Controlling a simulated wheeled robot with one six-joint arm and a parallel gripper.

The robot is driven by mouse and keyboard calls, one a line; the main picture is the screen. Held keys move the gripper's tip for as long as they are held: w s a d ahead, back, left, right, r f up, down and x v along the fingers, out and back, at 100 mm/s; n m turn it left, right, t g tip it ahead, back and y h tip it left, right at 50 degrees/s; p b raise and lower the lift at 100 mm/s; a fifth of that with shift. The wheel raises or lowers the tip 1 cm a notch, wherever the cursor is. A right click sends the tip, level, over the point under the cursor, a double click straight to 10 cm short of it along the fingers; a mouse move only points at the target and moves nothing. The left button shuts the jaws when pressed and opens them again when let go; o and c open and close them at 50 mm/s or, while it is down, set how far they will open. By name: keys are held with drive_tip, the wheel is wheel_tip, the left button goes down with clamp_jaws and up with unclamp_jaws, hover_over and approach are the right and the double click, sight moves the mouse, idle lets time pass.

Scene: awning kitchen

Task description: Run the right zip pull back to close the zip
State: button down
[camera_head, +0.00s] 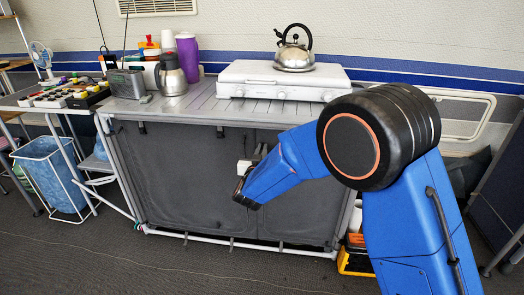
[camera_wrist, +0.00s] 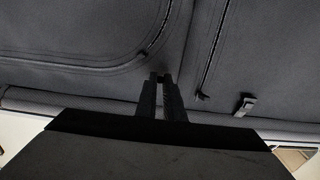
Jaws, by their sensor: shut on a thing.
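The grey fabric cabinet (camera_head: 190,175) under the counter has two front panels, with dark seams and curved panel corners. My gripper (camera_head: 260,150) is at the cabinet front, near the line between the panels. In the wrist view my gripper (camera_wrist: 160,77) has its fingertips close together on a small dark thing, which I take to be the right zip pull; the fingers mostly hide it. A curved seam shows on the fabric (camera_wrist: 70,30) left of the fingers. How far the zip is open is too dark to tell.
The counter (camera_head: 200,100) above carries a white stove (camera_head: 285,80) with a kettle (camera_head: 295,50), and a steel jug (camera_head: 172,75). A blue bin (camera_head: 52,175) stands left. In the wrist view, a small pale tab (camera_wrist: 245,106) is right of the fingers, near the frame bar (camera_wrist: 45,104).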

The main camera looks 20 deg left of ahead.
drive_tip(key=shift+f, duration=0.1)
idle(0.4)
wheel_tip(320, 180, down, 59)
drive_tip(key=shift+r, duration=0.2)
drive_tip(key=c, duration=1.9)
unclamp_jaws()
drive_tip(key=shift+f, duration=0.1)
drive_tip(key=shift+o, duration=0.2)
drive_tip(key=shift+s, duration=0.1)
drive_tip(key=shift+s, duration=0.35)
drive_tip(key=v, duration=1.6)
drive_tip(key=shift+s, duration=0.25)
